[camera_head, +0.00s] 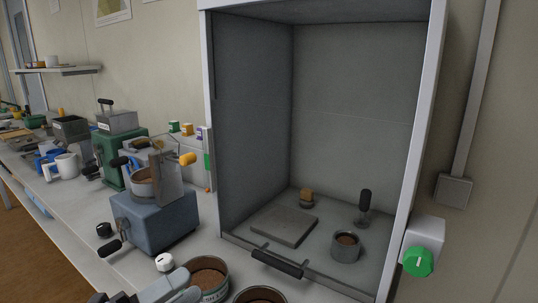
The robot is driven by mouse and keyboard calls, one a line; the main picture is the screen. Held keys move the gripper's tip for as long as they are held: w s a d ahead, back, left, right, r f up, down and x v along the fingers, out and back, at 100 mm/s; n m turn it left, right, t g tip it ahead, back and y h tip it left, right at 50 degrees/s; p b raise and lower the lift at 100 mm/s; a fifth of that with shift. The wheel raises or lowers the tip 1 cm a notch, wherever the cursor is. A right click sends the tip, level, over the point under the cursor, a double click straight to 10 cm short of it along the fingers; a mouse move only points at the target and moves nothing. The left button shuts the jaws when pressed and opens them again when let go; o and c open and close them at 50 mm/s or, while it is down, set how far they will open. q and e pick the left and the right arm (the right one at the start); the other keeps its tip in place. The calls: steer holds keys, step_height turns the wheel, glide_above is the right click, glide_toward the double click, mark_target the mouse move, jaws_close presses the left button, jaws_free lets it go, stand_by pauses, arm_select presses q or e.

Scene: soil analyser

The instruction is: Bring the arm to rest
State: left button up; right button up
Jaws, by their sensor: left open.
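My left gripper (172,288) shows at the bottom edge, left of centre, partly cut off by the frame. It is grey and open, and I see nothing between its fingers. It is just in front of a tin of brown soil (209,276), and I cannot tell whether they touch. A second soil tin (260,295) is cut off at the bottom edge. My right gripper is not in view.
A fume hood (345,120) with an open front holds a flat plate (285,226), a small soil cup (345,246) and a black-handled tool (364,205). A blue machine (155,220) stands left of it. The bench behind is crowded.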

arm_select(q)
steer(key=a+f+n+t+y+p, duration=0.1)
steer(key=a+f+n+t+y, duration=0.15)
steer(key=f+n+y, duration=0.5)
steer(key=a+f+n+t+y+p, duration=0.2)
steer(key=a+f+n+y, duration=0.2)
steer(key=n, duration=0.7)
steer(key=s+f+n+g+y+p, duration=0.2)
steer(key=s+f+n+g, duration=0.5)
steer(key=s+f, duration=0.5)
step_height(320, 180, down, 3)
steer(key=shift+s+a+f+n+y, duration=0.1)
steer(key=shift+s+a+n+y, duration=0.15)
steer(key=shift+n+y, duration=0.6)
steer(key=shift+w, duration=0.1)
